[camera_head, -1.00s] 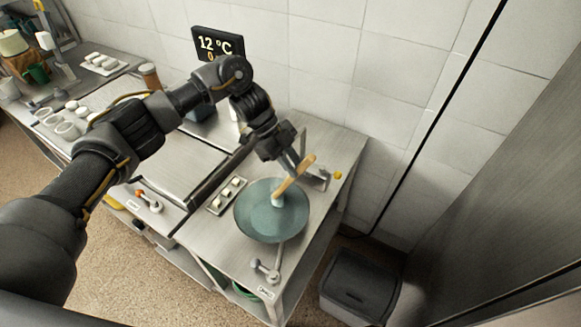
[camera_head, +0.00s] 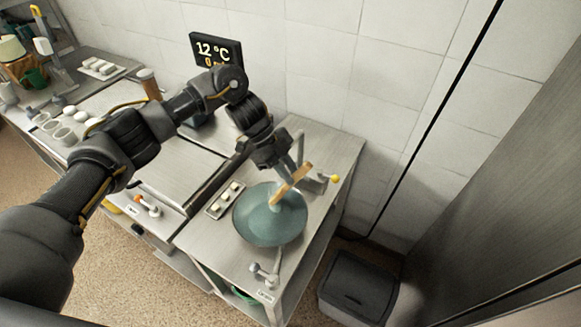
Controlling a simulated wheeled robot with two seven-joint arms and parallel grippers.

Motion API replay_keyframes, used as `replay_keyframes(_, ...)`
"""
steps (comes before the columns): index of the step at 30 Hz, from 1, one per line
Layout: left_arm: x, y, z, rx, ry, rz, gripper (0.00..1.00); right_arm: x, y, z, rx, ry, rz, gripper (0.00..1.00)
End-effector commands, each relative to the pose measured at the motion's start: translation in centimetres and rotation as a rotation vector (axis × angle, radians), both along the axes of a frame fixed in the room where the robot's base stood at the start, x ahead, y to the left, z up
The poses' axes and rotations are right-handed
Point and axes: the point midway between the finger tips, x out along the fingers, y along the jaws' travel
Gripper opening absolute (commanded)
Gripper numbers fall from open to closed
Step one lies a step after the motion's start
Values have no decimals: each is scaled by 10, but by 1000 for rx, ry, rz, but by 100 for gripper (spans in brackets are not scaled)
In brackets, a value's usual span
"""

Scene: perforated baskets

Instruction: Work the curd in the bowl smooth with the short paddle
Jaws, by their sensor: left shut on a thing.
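A wide blue-green bowl (camera_head: 265,229) stands on the steel worktop, right of the long steel table section. My left gripper (camera_head: 292,172) is above the far side of the bowl, shut on the short wooden paddle (camera_head: 289,187). The paddle is tilted, its upper end to the right and its lower end down in the bowl. A pale patch shows at the paddle's lower end; I cannot tell the curd's surface or how smooth it is. My right gripper is not in view.
A small tray with pale pieces (camera_head: 226,199) lies just left of the bowl. A metal fitting with a yellow knob (camera_head: 335,178) is right of the gripper. A tap-like fitting (camera_head: 266,272) is at the front. A dark bin (camera_head: 356,286) stands on the floor.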

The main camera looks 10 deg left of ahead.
Motion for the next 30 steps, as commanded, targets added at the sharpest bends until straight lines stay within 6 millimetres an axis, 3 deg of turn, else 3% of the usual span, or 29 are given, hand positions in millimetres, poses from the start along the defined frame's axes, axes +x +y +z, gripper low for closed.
replay_keyframes(16, 13, -7, -3, -2, -2, 0, 0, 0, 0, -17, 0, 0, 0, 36)
replay_keyframes(30, 7, -4, 2, 0, -1, 1, 0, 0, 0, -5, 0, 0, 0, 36)
